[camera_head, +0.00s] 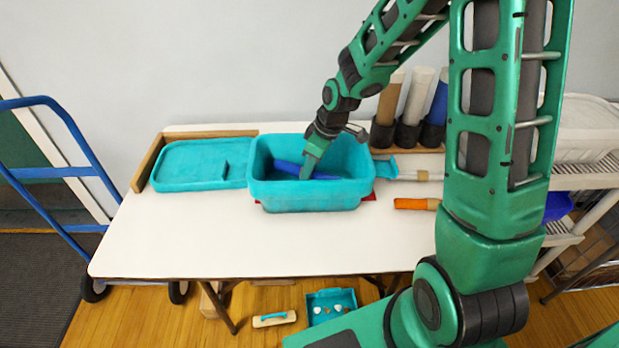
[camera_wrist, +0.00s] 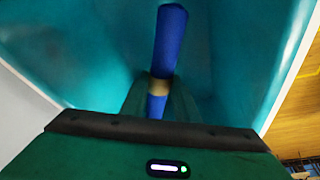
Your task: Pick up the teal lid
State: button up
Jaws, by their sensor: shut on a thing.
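The teal lid (camera_head: 190,167) lies flat on the left of the white table, just left of the teal bin and apart from my gripper. Wooden strips run along its back and left edges. My gripper (camera_head: 306,172) reaches down into the teal bin (camera_head: 310,195). It is shut on a blue roll with a tan band, lying inside the bin (camera_head: 287,167). In the wrist view the fingers of my gripper (camera_wrist: 160,90) close around the banded part of the blue roll (camera_wrist: 168,45). The lid does not show in the wrist view.
Upright tan, white and blue rolls (camera_head: 416,95) stand in dark holders behind the bin, to the right. An orange roll (camera_head: 410,204) lies right of the bin. The front of the white table (camera_head: 200,243) is clear. A blue hand truck (camera_head: 75,160) stands left.

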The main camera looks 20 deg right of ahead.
aim_at(318, 174)
jog(key=shift+f, duration=1.8)
jog(key=o, duration=1)
jog(key=shift+f, duration=0.1)
jog(key=shift+f, duration=0.1)
jog(key=v, duration=1.1)
jog(key=shift+a, duration=0.3)
